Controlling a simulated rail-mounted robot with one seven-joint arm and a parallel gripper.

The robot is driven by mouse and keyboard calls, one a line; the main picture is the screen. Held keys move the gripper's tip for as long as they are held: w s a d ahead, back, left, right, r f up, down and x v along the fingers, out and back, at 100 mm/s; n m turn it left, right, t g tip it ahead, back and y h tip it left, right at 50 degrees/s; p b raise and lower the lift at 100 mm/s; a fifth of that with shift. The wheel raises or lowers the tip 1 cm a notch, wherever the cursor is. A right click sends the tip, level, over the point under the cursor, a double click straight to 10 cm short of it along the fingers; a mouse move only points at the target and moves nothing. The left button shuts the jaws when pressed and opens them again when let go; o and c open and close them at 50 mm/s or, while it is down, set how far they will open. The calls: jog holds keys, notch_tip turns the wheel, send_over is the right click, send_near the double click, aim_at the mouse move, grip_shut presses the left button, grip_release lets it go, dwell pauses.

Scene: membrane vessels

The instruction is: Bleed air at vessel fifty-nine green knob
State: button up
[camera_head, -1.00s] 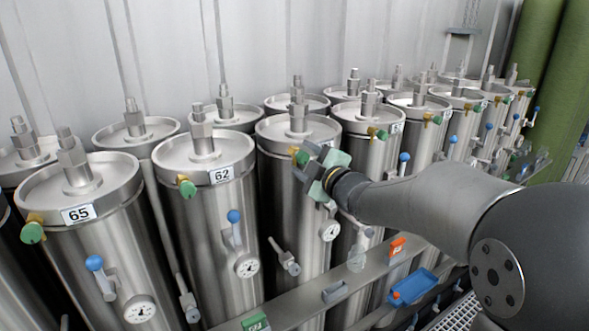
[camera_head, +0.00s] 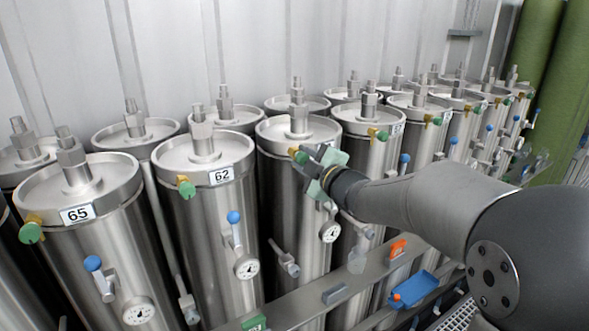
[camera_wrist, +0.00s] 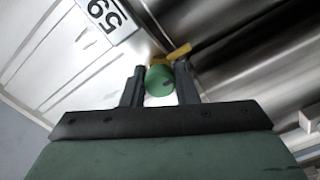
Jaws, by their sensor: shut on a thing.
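The green knob (camera_wrist: 160,80) sits between the two fingers of my gripper (camera_wrist: 160,84) in the wrist view, with its brass fitting (camera_wrist: 178,52) behind it. The plate reading 59 (camera_wrist: 108,14) is beside it on the vessel's rim. In the head view, my gripper (camera_head: 309,163) is at the front rim of vessel fifty-nine (camera_head: 290,190), just right of vessel 62. The knob (camera_head: 300,157) shows there at the gripper's tip, partly covered. The fingers are shut on the knob.
Vessel 62 (camera_head: 204,205) and vessel 65 (camera_head: 95,245) stand to the left with their own green knobs. Blue-handled valves and round gauges (camera_head: 247,267) stick out from the vessel fronts.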

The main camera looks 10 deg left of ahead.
jog(key=n+b, duration=0.1)
jog(key=b, duration=0.1)
jog(key=shift+f+n+b, duration=0.25)
jog(key=shift+n+b, duration=0.1)
jog(key=shift+n, duration=0.05)
jog(key=shift+r+n+b, duration=0.15)
jog(key=shift+n+b, duration=0.75)
jog(key=shift+b, duration=0.05)
jog(key=shift+n+b, duration=0.7)
jog(key=shift+b, duration=0.3)
jog(key=shift+n+b, duration=0.7)
jog(key=shift+b, duration=0.15)
jog(key=shift+n+b, duration=0.45)
jog(key=shift+n, duration=0.15)
jog(key=n+b, duration=0.2)
jog(key=b, duration=0.1)
jog(key=shift+n, duration=0.3)
jog(key=shift+n+b, duration=0.4)
jog(key=shift+n, duration=0.3)
